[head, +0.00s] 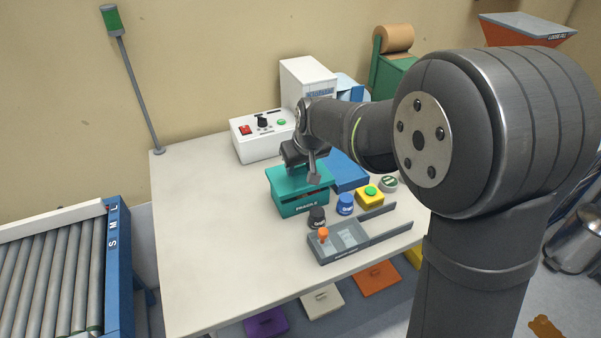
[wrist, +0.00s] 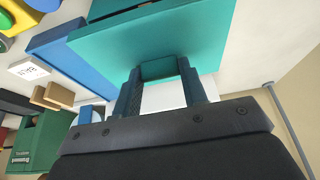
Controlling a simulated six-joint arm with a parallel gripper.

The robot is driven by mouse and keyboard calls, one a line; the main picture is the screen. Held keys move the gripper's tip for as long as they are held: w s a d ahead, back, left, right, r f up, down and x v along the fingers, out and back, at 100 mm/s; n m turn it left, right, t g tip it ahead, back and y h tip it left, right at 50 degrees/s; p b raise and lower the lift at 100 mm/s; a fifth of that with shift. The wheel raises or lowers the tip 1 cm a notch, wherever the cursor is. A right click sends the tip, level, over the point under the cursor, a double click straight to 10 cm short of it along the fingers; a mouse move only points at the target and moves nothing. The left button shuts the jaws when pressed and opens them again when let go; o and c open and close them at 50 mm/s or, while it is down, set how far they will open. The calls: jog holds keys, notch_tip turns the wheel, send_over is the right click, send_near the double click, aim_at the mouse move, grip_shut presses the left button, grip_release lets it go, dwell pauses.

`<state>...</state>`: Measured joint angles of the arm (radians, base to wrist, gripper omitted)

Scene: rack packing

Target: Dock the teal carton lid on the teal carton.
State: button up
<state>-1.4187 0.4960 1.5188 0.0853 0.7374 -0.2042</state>
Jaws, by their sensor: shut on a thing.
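The teal carton (head: 305,207) stands on the table, marked FRAGILE on its front. The teal carton lid (head: 290,181) is over its top, and a dark gap with a bit of red shows between them at the front. Whether the lid touches the carton anywhere is unclear. My gripper (head: 312,170) is above the lid. In the wrist view the lid (wrist: 190,35) is a flat teal plate, and my gripper (wrist: 158,75) is shut on its raised tab. A dark strip of the carton's opening shows past the lid's edge at the top of that view.
A blue tray (head: 349,174) is close behind the carton at right. Dark and blue round pieces (head: 345,203), a yellow button box (head: 369,194) and a grey tray (head: 338,243) with an orange-topped piece are at right and front. A white control box (head: 262,137) stands behind. The table's left is clear.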

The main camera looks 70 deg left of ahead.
aim_at(301, 176)
jog(key=shift+f, duration=1.35)
jog(key=shift+f, duration=0.1)
jog(key=shift+f, duration=0.4)
jog(key=o, duration=1)
jog(key=shift+c, duration=0.2)
jog(key=shift+r, duration=0.5)
jog(key=v, duration=1.2)
